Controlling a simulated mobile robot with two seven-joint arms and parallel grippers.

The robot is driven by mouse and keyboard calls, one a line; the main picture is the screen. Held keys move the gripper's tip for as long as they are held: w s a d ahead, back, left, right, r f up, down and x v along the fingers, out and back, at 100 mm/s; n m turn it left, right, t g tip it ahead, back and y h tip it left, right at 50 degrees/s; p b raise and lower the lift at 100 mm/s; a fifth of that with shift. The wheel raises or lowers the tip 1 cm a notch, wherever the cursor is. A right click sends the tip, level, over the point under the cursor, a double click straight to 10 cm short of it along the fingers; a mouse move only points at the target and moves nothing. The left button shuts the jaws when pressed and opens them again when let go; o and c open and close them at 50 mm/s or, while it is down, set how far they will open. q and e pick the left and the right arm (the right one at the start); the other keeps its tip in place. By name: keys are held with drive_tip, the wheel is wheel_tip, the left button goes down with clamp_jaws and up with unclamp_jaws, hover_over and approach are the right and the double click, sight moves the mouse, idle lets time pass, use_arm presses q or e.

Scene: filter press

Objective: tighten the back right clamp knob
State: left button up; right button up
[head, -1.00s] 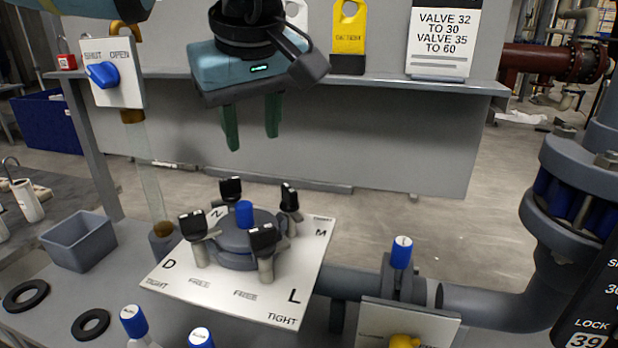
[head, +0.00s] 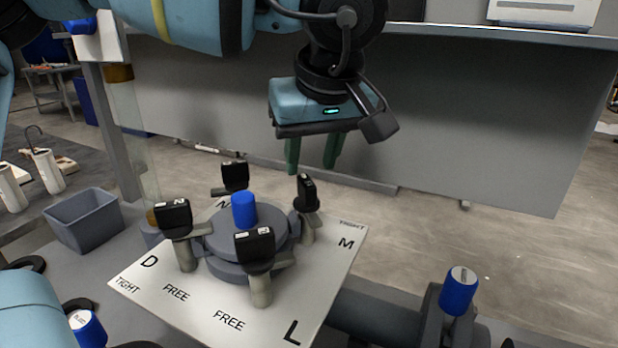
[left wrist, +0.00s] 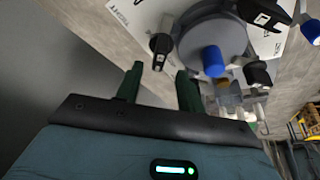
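The back right clamp knob (head: 306,193) is black on a grey post, beside the letter M on the white plate (head: 330,262). It stands right of the round grey press lid with a blue cap (head: 244,210). My left gripper (head: 311,168) is above and behind this knob, fingers pointing down, open and empty. In the left wrist view the fingers (left wrist: 159,70) are apart, and a black knob (left wrist: 160,44), which looks like the same one, shows just beyond them. No contact is visible. My right gripper is out of view.
Other black knobs stand at back left (head: 235,175), front left (head: 173,215) and front right (head: 255,245). A blue-capped valve (head: 459,290) stands at lower right. A grey bin (head: 84,220) is at left. A grey panel (head: 480,120) rises behind the gripper.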

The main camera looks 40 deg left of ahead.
sight(307, 181)
use_arm(q)
drive_tip(key=shift+x, duration=2.55)
clamp_jaws()
